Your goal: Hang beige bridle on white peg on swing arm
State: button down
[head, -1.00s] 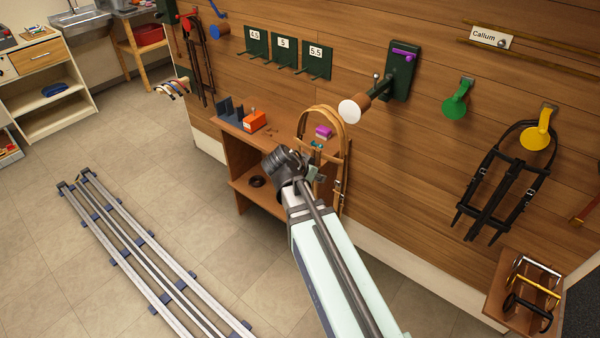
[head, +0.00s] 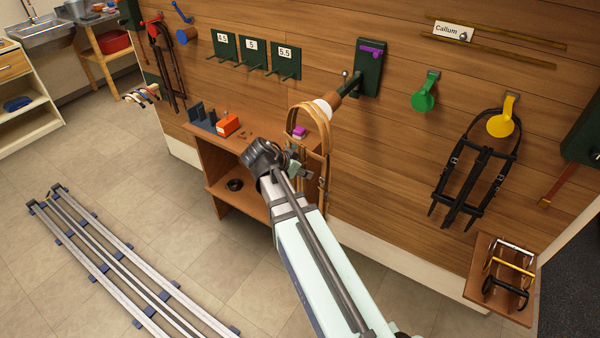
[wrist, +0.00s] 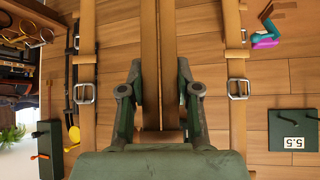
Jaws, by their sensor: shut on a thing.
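The beige bridle (head: 325,165) hangs from my gripper (head: 296,166), its looped top upright in the head view. In the wrist view my gripper (wrist: 160,85) is shut on the bridle's middle straps (wrist: 160,40), with buckled side straps (wrist: 238,60) on both sides. The white peg (head: 322,108) is the white-faced end of a swing arm (head: 350,86) on a dark green wall plate (head: 370,62). The bridle's top loop overlaps the peg in the head view. I cannot tell whether the loop is around the peg or only in front of it.
A green peg (head: 423,101) and a yellow peg (head: 501,125) with a black bridle (head: 470,170) are to the right. A wooden shelf unit (head: 217,160) stands below the wall. Floor rails (head: 110,265) lie at left. The floor between is clear.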

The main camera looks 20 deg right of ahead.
jog(key=w+d+f, duration=0.2)
jog(key=w+d, duration=0.3)
jog(key=d, duration=0.3)
jog(key=shift+w+d, duration=0.3)
jog(key=shift+w, duration=0.1)
dwell(1.1)
dwell(0.7)
jog(key=c, duration=0.7)
grip_release()
jog(key=shift+c, duration=0.2)
